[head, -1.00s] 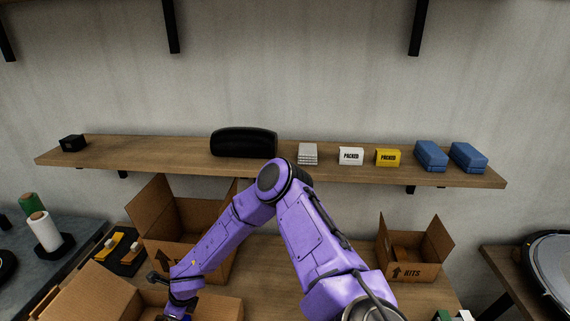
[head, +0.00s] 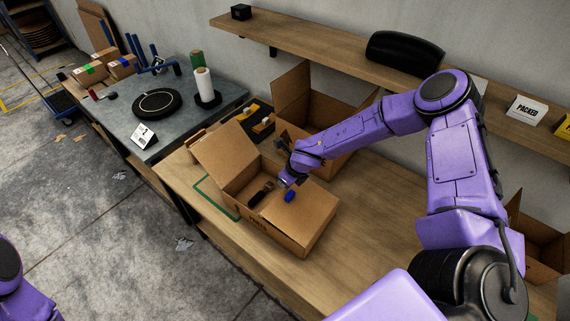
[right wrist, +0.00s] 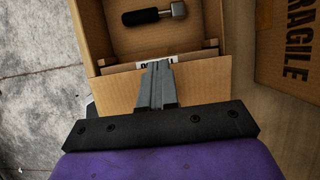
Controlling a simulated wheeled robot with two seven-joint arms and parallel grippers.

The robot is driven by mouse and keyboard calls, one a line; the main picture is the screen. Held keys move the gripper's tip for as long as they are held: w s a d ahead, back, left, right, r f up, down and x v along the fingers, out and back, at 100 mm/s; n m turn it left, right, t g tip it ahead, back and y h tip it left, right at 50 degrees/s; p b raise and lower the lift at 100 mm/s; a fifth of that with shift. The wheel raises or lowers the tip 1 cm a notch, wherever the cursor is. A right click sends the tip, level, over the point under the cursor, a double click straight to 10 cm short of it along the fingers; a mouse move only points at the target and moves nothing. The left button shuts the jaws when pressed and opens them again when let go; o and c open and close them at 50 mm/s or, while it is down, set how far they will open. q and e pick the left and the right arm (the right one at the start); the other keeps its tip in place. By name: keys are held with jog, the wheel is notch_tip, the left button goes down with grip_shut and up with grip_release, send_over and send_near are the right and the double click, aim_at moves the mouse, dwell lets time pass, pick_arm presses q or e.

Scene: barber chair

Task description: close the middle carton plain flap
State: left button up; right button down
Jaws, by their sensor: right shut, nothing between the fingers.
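The open carton (head: 280,240) on the wooden bench has a raised flap (head: 225,150) on its left and a plain tan flap (head: 306,212) on its right. A dark-handled tool (right wrist: 150,15) lies inside. My right gripper (head: 287,181) is at this carton's upper right side. In the right wrist view its shut, empty fingers (right wrist: 156,72) overlap a plain cardboard flap (right wrist: 115,95); contact cannot be told. A second open carton (head: 290,90) stands behind, partly hidden by my arm. Which carton is the middle one is not certain. My left gripper is not in view.
A third carton (head: 535,240) is at the right edge, partly hidden by my arm. A grey table (head: 185,125) with rolls adjoins the bench at left. A shelf (head: 330,50) runs along the wall. Bare bench (head: 370,215) lies right of the front carton.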

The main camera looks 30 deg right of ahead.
jog(key=r, duration=0.3)
jog(key=shift+w+r+b, duration=0.4)
jog(key=w+a+r+b, duration=0.2)
jog(key=w+r+b, duration=0.1)
jog(key=w+r, duration=0.25)
notch_tip(320, 180, up, 3)
jog(key=m+g+h+b, duration=0.1)
jog(key=m+g+b, duration=0.35)
jog(key=m, duration=1.35)
send_over(291, 193)
jog(key=s+b, duration=0.1)
jog(key=s, duration=0.1)
jog(key=t, duration=0.2)
jog(key=shift+g, duration=0.35)
jog(key=f+p, duration=0.1)
jog(key=f, duration=0.3)
jog(key=w+f+p, duration=0.1)
jog(key=f, duration=0.3)
jog(key=f+p, duration=0.1)
jog(key=f, duration=0.3)
jog(key=shift+w+f, duration=0.3)
jog(key=shift+f, duration=0.2)
